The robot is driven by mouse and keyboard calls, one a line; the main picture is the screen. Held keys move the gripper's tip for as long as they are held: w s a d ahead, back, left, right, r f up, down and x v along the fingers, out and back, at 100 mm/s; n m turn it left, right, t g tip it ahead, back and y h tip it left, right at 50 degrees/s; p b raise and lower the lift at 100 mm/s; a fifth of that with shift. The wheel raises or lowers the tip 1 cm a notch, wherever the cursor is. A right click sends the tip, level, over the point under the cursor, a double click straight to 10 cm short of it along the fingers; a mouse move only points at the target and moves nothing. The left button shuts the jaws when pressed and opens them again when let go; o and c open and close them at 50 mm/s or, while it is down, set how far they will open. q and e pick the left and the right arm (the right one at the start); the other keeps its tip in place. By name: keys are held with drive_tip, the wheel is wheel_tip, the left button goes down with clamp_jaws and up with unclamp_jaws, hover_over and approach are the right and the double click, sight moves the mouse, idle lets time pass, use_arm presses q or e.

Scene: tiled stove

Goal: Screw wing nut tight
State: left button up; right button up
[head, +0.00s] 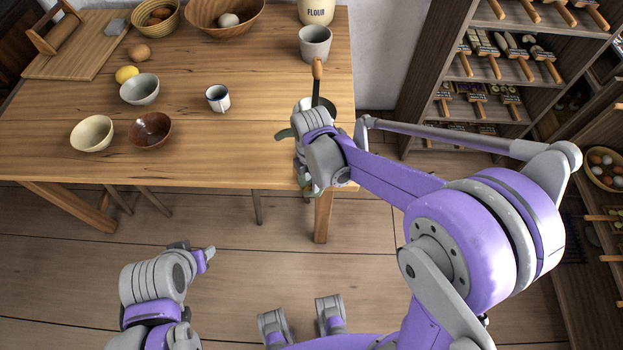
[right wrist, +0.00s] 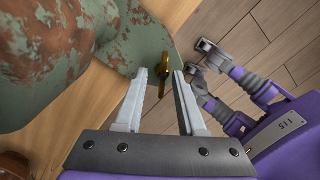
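The brass wing nut (right wrist: 163,72) shows in the right wrist view, on the lower part of a green, rust-flecked metal device (right wrist: 60,55). My right gripper (right wrist: 160,85) is open, its two pale fingers apart with the wing nut in the gap between their tips. I cannot tell whether either finger touches it. In the head view the device (head: 328,104), with a wooden handle (head: 318,69), stands at the table's right edge, largely hidden by my right wrist. The wing nut is hidden there. My left gripper (head: 208,256) is low at the left, away from the table; its finger opening is unclear.
The wooden table (head: 250,150) holds a grey cup (head: 315,43) behind the device, a small mug (head: 218,98) and several bowls to the left. Shelves of brushes (head: 490,60) stand at the right. The floor (head: 260,275) before the table is clear.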

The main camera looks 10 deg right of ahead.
clamp_jaws()
drive_tip(key=shift+m, duration=0.3)
idle(0.3)
